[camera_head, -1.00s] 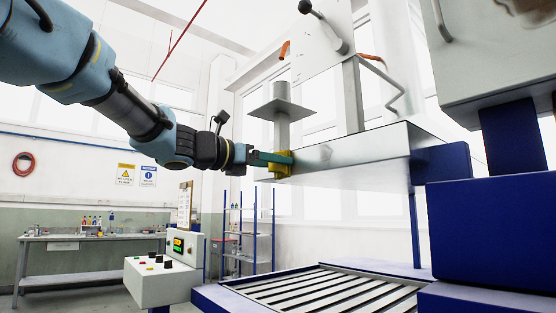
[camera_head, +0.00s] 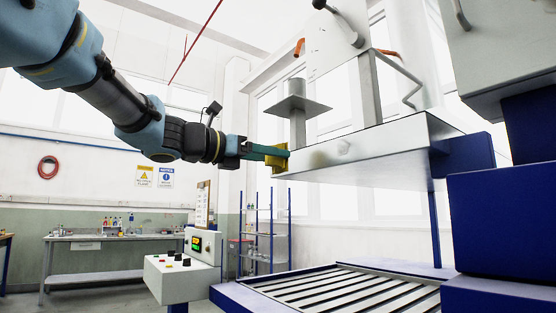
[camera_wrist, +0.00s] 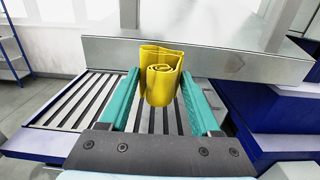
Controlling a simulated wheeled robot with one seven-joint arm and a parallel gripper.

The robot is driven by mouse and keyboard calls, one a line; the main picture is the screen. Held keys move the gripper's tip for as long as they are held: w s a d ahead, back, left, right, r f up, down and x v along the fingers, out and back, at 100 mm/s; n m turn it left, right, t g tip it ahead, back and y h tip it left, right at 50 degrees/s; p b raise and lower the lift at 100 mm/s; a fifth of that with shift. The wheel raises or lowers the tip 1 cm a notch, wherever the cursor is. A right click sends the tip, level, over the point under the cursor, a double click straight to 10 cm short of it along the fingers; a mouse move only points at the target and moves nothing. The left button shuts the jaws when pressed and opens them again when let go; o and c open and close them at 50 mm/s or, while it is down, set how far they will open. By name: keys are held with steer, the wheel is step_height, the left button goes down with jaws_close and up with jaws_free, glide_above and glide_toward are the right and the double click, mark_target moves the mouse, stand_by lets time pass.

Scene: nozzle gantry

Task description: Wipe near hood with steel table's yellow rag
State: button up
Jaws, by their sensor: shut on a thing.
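My gripper (camera_head: 262,152) is shut on the yellow rag (camera_head: 279,158), at the left end of a pale metal hood (camera_head: 375,158). In the wrist view, the rag (camera_wrist: 160,75) is a rolled, folded bundle between the two green fingers (camera_wrist: 157,100), in front of the hood's side (camera_wrist: 230,65). I cannot tell whether the rag touches the hood. A faint brownish patch (camera_head: 318,158) shows on the hood's front face, just right of the rag.
A slatted bed with a blue frame (camera_head: 228,294) lies below the hood. A control box (camera_head: 180,278) stands left of it. A grey box on blue supports (camera_head: 500,60) hangs at upper right. A workbench (camera_head: 110,238) and shelves (camera_head: 262,225) stand behind.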

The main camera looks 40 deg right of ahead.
steer(key=shift+a, duration=0.25)
steer(key=a, duration=0.2)
steer(key=shift+w+a, duration=0.1)
steer(key=shift+a, duration=0.3)
steer(key=shift+r, duration=0.1)
stand_by(0.4)
